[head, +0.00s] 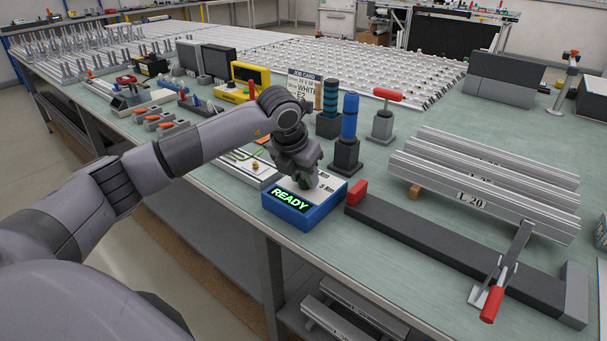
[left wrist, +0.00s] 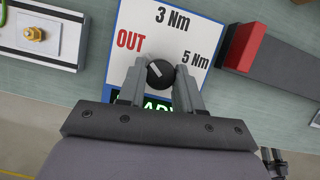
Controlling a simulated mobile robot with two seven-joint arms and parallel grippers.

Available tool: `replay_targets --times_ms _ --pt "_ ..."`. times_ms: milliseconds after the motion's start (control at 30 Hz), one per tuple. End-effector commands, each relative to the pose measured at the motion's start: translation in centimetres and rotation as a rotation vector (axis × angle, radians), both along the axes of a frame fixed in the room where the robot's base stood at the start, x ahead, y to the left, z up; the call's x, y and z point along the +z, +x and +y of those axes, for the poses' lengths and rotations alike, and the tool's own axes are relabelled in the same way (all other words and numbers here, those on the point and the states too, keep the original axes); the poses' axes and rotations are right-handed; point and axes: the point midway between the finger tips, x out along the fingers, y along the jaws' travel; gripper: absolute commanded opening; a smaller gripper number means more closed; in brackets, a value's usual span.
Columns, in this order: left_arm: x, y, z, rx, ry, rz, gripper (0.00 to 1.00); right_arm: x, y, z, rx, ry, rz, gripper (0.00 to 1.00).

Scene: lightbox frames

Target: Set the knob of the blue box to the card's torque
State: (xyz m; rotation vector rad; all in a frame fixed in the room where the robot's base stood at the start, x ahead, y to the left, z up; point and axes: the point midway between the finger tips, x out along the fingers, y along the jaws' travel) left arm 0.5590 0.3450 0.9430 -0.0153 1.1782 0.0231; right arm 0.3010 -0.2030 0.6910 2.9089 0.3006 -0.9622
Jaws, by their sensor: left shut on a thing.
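The blue box (head: 305,213) sits near the table's front edge, its front display lit green with READY. In the left wrist view its white top panel (left wrist: 180,20) shows OUT on the left, 3 Nm at the top and 5 Nm on the right. My left gripper (head: 312,180) is over the box, its fingers shut on the dark round knob (left wrist: 160,74). The knob's white mark points up-left, towards OUT. The job card (head: 302,85) stands behind my left wrist; WHITE and E2 are legible, but its torque is not. My right gripper is not in view.
A dark bar fixture with a red block (head: 357,192) lies just right of the box. A blue-handled driver (head: 349,117) stands behind the box. A light tray with a brass fitting (head: 256,166) is to the left.

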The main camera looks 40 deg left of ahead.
Motion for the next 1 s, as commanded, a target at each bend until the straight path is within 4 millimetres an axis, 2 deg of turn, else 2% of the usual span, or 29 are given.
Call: replay_targets --times_ms 267,1000 --pt "-0.01 0.02 0.18 -0.129 -0.001 -0.001 0.04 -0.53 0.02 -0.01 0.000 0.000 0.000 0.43" --pt "0.17 0.22 0.46 -0.740 -0.002 -0.003 0.04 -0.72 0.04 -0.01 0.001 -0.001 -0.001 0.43"
